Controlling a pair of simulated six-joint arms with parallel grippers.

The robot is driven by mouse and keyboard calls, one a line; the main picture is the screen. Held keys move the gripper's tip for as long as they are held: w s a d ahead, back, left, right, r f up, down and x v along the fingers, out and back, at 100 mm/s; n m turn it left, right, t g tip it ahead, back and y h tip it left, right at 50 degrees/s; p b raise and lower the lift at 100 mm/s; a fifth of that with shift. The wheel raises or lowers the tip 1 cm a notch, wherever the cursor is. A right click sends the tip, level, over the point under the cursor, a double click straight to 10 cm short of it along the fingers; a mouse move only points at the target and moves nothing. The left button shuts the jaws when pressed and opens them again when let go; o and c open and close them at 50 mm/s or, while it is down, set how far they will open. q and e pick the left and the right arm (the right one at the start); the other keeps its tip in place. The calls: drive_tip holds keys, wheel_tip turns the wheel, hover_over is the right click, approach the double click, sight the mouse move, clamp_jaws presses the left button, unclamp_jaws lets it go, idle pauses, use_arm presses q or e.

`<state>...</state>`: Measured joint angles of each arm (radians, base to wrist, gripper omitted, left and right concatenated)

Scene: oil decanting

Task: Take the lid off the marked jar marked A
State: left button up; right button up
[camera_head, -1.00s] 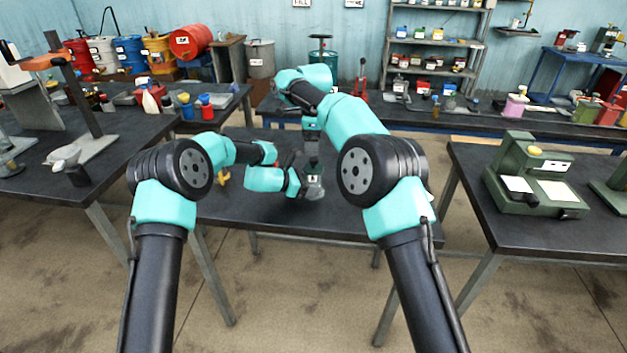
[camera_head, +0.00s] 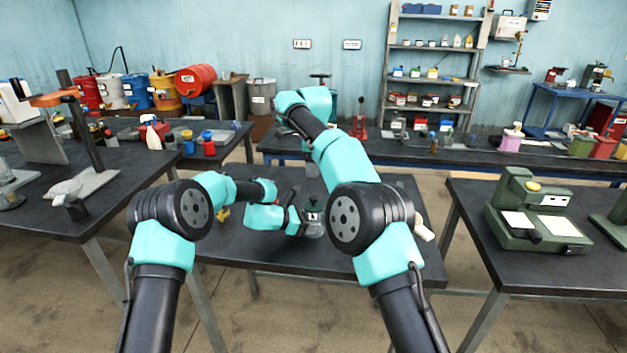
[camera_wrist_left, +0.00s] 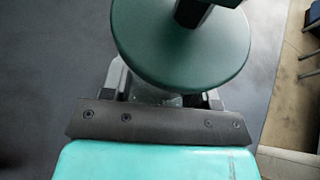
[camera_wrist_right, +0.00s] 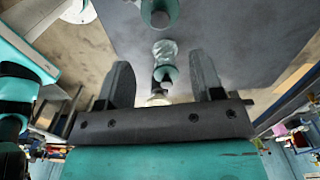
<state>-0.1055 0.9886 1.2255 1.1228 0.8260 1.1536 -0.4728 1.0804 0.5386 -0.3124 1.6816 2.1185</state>
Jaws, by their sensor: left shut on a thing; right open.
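The jar (camera_head: 313,228) is a small clear vessel with a dark green top, near the middle of the front table; its marking is too small to read. My left gripper (camera_head: 298,221) is shut around its side. The left wrist view shows the clear body (camera_wrist_left: 165,97) between the fingers, under a round green lid (camera_wrist_left: 180,55) with a dark knob (camera_wrist_left: 192,12). My right gripper (camera_wrist_right: 160,68) is open and empty, its two fingers spread. In the head view it is mostly hidden behind my right forearm, above and beyond the jar.
A yellow object (camera_head: 223,214) lies left of my left gripper. A white object (camera_head: 424,229) lies at the table's right. A green machine (camera_head: 538,215) stands on the right table. The dark front table (camera_head: 270,250) has bare room in front of the jar.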

sight(313, 197)
drive_tip(key=shift+f, duration=5.95)
drive_tip(key=shift+c, duration=0.2)
drive_tip(key=c, duration=1.1)
drive_tip(key=shift+o, duration=0.2)
drive_tip(key=shift+r, duration=0.1)
drive_tip(key=shift+r, duration=0.65)
drive_tip(key=shift+r, duration=0.35)
drive_tip(key=shift+r, duration=0.2)
drive_tip(key=shift+r, duration=1.95)
